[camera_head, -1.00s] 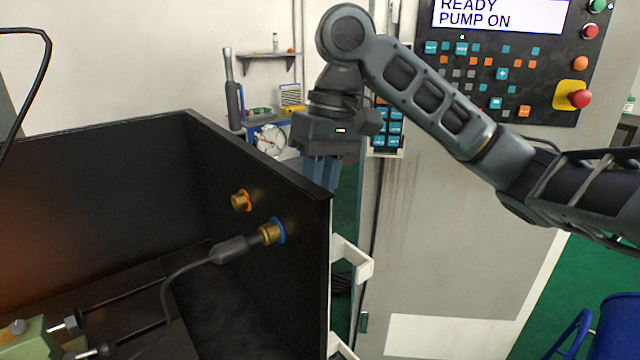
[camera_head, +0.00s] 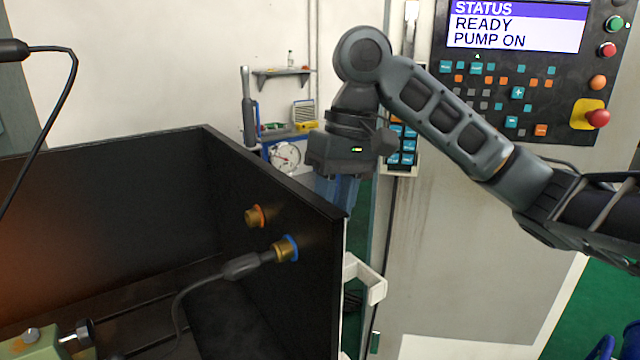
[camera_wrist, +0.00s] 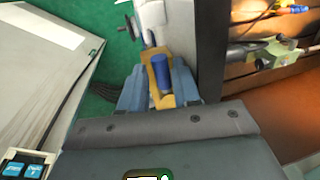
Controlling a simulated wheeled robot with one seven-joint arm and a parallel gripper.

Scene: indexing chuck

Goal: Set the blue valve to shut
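In the wrist view a blue cylinder (camera_wrist: 161,78), which looks like the blue valve's handle, stands in a yellow-tan bracket-like part. My gripper (camera_wrist: 161,90) has its blue fingers on either side of this part. I cannot tell whether they touch or squeeze it. In the head view my gripper (camera_head: 338,190) points down behind the top edge of the black panel (camera_head: 290,185), which hides the fingertips and the valve. A brass fitting with a blue ring (camera_head: 286,248) sits on the panel's near face, with a dark cable attached.
A second brass fitting with an orange ring (camera_head: 255,215) is on the same panel. A white bracket (camera_head: 365,280) sticks out beside the panel's end. The grey machine cabinet (camera_head: 450,240) with a screen and buttons stands close on the right. A round gauge (camera_head: 285,156) is behind.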

